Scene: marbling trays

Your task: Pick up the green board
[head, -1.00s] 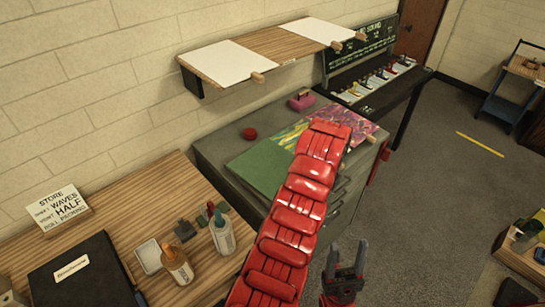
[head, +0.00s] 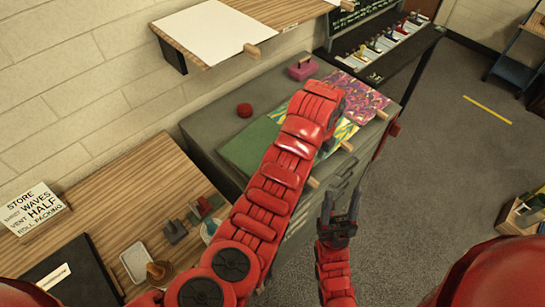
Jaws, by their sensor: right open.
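The green board (head: 240,150) lies flat on top of the grey cabinet (head: 205,118). My left arm crosses in front of it and hides its right part. A wooden peg (head: 313,182) shows at the cabinet's front edge, just right of that arm, apparently the green board's handle. My right gripper (head: 341,196) is open and empty, in front of the cabinet's drawers, with its fingers pointing up in the picture. It looks apart from the board, to the right of and a little below the peg. My left gripper is not visible.
A yellow-green marbled board (head: 343,132) and a pink-purple one (head: 365,105) lie right of the green one. A red ball-like object (head: 244,110) and a pink block (head: 303,67) sit behind.

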